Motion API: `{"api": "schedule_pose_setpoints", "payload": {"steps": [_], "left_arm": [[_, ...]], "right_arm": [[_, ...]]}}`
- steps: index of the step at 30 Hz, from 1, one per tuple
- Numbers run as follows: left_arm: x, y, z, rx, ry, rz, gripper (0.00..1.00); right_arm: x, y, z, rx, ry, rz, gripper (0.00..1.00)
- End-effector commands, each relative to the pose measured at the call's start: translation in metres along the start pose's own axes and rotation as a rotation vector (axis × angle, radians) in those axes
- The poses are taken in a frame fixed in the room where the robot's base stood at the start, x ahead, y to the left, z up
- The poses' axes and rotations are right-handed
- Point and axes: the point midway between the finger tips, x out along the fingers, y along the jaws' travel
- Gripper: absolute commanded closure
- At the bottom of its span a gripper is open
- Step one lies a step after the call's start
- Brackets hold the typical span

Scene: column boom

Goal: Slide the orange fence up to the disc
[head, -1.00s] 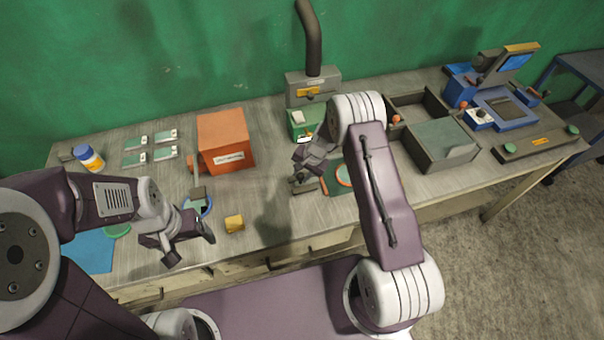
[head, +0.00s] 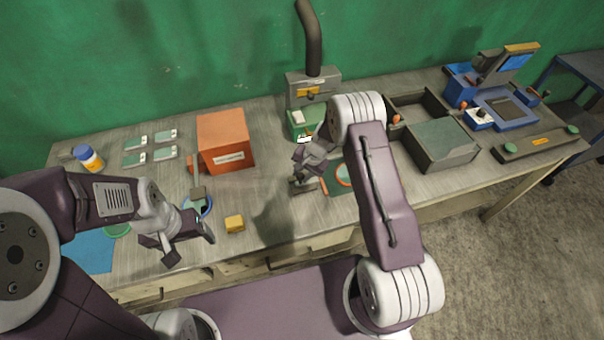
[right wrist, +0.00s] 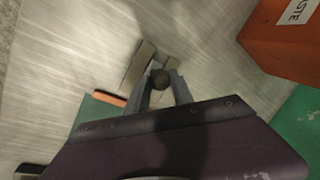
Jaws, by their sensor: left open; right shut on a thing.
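The orange fence (head: 323,186) is a thin strip at the left edge of a green plate (head: 335,188). The disc (head: 344,175), pale with an orange rim, lies on the plate right of the fence, partly hidden by my right arm. In the right wrist view the fence (right wrist: 109,99) shows beside the plate, but the disc is hidden. My right gripper (head: 298,176) is shut on a dark round knob (right wrist: 160,79) by a grey block (right wrist: 139,66), left of the fence. My left gripper (head: 192,243) is open and empty, near the table's front edge.
An orange box (head: 225,142) stands left of my right gripper. Behind it is a green-and-grey column machine (head: 312,88). A grey bin (head: 442,146) stands to the right. A yellow block (head: 234,223) and a blue ring (head: 207,207) lie near my left gripper.

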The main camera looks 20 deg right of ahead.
Motion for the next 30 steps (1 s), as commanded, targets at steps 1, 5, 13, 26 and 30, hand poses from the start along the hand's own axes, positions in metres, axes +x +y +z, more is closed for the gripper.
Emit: {"api": "schedule_pose_setpoints", "payload": {"steps": [1,5,13,26,30], "left_arm": [[0.0,0.0,0.0,0.0,0.0,0.0,0.23],[0.005,0.0,0.001,0.0,0.0,0.0,0.23],[0.025,-0.001,0.003,0.0,0.0,0.0,0.23],[0.025,-0.001,0.003,0.0,0.0,0.0,0.23],[0.025,-0.001,0.003,0.0,0.0,0.0,0.23]], "right_arm": [[-0.001,-0.001,-0.002,0.0,0.004,-0.003,1.0],[-0.001,0.004,-0.007,0.003,0.006,-0.004,1.0],[-0.011,0.036,-0.041,0.001,0.009,-0.004,1.0],[-0.015,0.039,-0.045,0.0,0.007,-0.003,0.55],[-0.014,0.04,-0.044,0.0,0.004,-0.002,0.5]]}}
